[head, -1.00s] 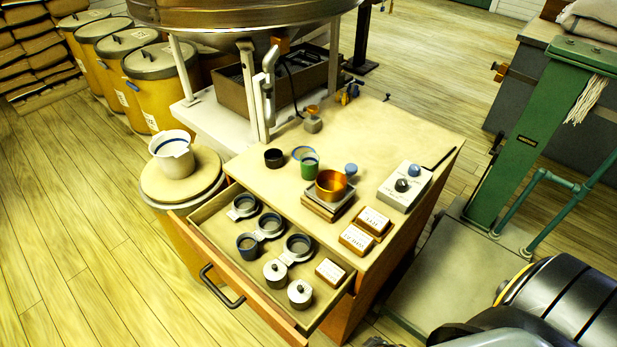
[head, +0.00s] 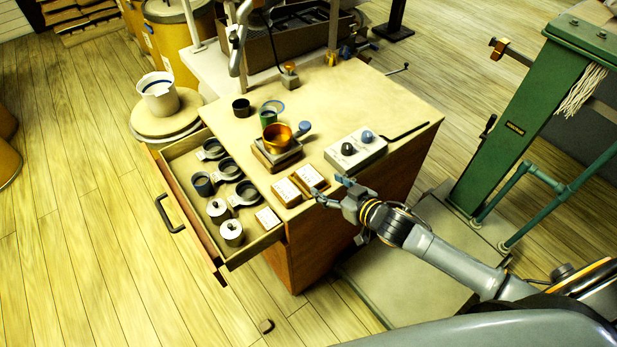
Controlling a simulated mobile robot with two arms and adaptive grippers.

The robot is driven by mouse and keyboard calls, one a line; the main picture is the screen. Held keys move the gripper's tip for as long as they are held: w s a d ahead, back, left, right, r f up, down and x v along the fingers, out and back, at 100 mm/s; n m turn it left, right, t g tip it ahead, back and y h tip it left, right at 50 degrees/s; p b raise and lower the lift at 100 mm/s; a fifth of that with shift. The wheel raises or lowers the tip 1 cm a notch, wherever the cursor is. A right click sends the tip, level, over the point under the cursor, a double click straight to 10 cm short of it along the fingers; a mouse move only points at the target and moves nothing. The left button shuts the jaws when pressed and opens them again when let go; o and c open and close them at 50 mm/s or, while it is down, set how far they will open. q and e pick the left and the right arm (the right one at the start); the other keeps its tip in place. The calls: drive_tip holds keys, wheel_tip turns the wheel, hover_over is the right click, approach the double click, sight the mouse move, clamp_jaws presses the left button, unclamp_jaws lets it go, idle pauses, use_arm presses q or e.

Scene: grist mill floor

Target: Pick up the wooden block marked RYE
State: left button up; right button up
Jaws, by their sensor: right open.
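Two small wooden blocks with white labelled tops lie side by side at the table's front right edge: a nearer block (head: 286,192) and a farther block (head: 307,178). A third white-labelled block (head: 268,217) lies in the open drawer (head: 188,241). The lettering is too small to read, so I cannot tell which is RYE. My right gripper (head: 328,189) is open and empty, just right of the two tabletop blocks, its fingers pointing left towards them. I cannot tell whether it touches one. My left gripper is not in view.
Behind the blocks stand a copper cup (head: 277,137) on a square base and a grey box with two knobs (head: 355,151). The drawer also holds several dark cups and two lidded tins (head: 231,232). A green post (head: 520,125) stands at the right.

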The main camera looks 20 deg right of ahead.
sight(312, 177)
drive_tip(key=shift+x, duration=1.2)
drive_tip(key=x, duration=0.5)
drive_tip(key=shift+a+f, duration=0.1)
drive_tip(key=shift+f, duration=0.1)
drive_tip(key=shift+s, duration=0.1)
drive_tip(key=c, duration=0.9)
